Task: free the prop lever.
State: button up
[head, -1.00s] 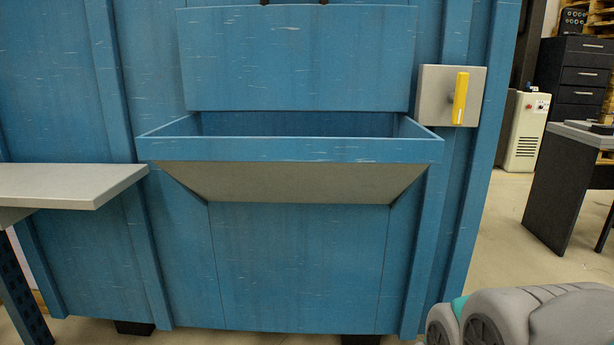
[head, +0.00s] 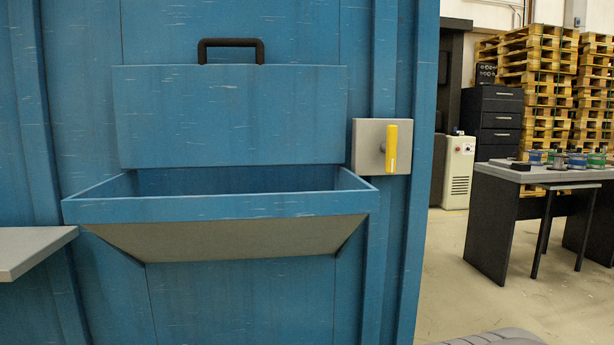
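A yellow lever (head: 391,147) stands upright on a grey square plate (head: 366,134), fixed to the front of a blue metal container to the right of its hopper. I take it to be the prop lever. The blue hopper (head: 220,207) juts out with an open top and a grey sloped underside. Behind it is a blue flap panel (head: 230,115) with a black handle (head: 231,42) above. My gripper is not in view. Nothing touches the lever.
A grey shelf or table edge (head: 35,248) juts in at the left. At the right stand a dark desk (head: 490,220) with several spools, black drawers (head: 497,122), a white machine (head: 458,172) and stacked pallets (head: 540,85).

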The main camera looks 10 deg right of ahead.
aim_at(390, 148)
jog(key=i+l, duration=0.1)
jog(key=l, duration=0.35)
jog(key=i+l, duration=0.1)
jog(key=l, duration=0.35)
jog(key=i+l, duration=0.1)
jog(key=l, duration=0.35)
jog(key=i+l, duration=0.15)
jog(key=l, duration=0.3)
jog(key=i+l, duration=0.1)
jog(key=l, duration=0.35)
jog(key=k, duration=0.35)
